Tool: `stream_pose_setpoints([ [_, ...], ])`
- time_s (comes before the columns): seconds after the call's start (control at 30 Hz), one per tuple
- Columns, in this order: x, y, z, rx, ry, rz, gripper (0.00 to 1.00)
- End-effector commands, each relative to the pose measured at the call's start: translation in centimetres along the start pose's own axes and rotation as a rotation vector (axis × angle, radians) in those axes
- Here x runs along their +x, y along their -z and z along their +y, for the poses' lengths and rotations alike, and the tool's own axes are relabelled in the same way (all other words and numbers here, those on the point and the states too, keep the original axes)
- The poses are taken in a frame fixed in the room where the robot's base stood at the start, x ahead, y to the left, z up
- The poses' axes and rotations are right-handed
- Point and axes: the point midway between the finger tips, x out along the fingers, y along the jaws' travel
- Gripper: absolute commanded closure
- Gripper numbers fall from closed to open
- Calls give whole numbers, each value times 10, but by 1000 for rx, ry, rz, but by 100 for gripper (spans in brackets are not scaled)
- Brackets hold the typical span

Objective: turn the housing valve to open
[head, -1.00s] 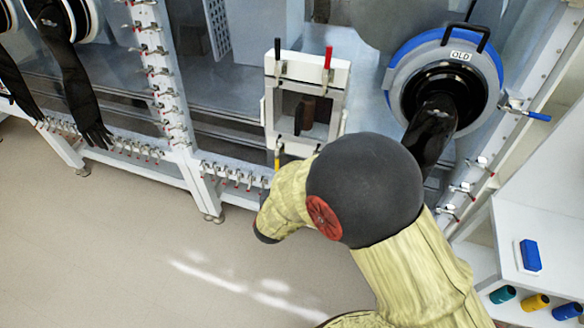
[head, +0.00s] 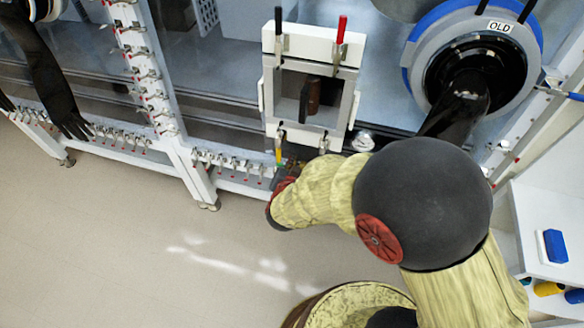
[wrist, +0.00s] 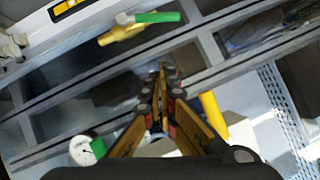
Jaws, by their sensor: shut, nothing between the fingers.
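A white housing frame (head: 312,80) with one black and one red upright handle is on the cabinet front in the head view. A small yellow-green lever (head: 279,152) hangs at its lower left edge. In the wrist view a lever with a green end (wrist: 155,17) and a yellow part (wrist: 122,34) shows at the top, beside a round metal piece. I cannot tell for sure that this is the housing valve. My gripper (wrist: 162,72) is shut and empty, its tips below and apart from the green lever in the picture. In the head view my arm mostly hides it.
A round gauge (wrist: 86,151) and a yellow bar (wrist: 213,115) lie either side of my fingers in the wrist view. Grey rails cross behind. A glove port marked OLD (head: 411,75) is at the right, with a row of clamps (head: 228,164) left of my gripper.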

Motion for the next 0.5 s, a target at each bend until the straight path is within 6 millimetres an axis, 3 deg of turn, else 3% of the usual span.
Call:
stream_pose_setpoints([
  [0.3, 65, -2, 3, 1, -3, 1, 100],
  [0.5, 67, -32, 1, -2, 1, -2, 100],
])
